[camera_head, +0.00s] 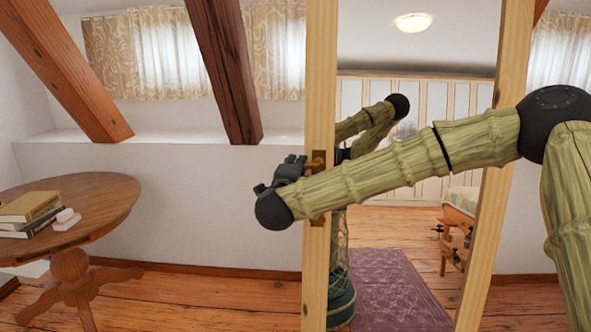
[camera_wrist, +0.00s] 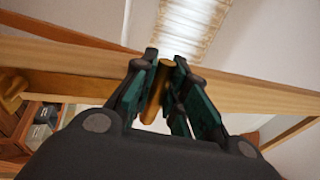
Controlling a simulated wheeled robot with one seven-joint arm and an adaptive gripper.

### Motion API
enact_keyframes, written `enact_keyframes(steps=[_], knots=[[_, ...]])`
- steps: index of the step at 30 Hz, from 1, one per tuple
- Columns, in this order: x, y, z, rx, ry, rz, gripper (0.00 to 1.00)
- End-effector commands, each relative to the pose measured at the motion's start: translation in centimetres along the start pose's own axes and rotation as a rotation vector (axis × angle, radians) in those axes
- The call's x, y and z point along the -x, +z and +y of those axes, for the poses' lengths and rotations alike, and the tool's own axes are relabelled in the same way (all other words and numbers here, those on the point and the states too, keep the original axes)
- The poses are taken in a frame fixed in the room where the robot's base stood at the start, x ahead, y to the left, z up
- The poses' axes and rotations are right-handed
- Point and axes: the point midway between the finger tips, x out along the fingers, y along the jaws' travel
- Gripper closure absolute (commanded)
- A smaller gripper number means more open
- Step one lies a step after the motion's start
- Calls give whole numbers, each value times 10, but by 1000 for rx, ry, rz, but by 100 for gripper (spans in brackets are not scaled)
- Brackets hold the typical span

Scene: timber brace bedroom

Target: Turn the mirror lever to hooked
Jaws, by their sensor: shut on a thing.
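The mirror (camera_head: 405,110) stands upright in a pale wood frame (camera_head: 318,60). Brass-coloured fittings (camera_head: 319,158) show on its left post, partly hidden by my arm. In the wrist view the mirror lever (camera_wrist: 158,92) is a short brass bar between the two fingers of my gripper (camera_wrist: 165,64), which is shut on it. In the head view my gripper (camera_head: 290,165) is at the left post, and its grip on the lever is hidden. The lever's setting cannot be told.
A round wooden table (camera_head: 110,195) with several books (camera_head: 28,207) stands at the left. Slanted timber braces (camera_head: 228,75) come down to a white ledge (camera_head: 165,137). Bare wooden floor (camera_head: 190,298) lies between the table and the mirror. My arm crosses the mirror's front.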

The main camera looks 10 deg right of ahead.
Motion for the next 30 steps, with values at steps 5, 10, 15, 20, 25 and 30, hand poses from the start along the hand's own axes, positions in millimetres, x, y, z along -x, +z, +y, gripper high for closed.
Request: enact_keyframes(steps=[5, 10, 15, 20, 25, 30], knots=[[0, -1, 1, -3, 2, 3, 100], [0, -1, 1, -3, 2, 3, 100], [0, 0, 1, -2, 1, 2, 63], [0, 0, 0, -2, 1, 0, 63], [2, 1, 0, -2, 0, 0, 63], [18, 1, 0, -1, 0, -2, 63]])
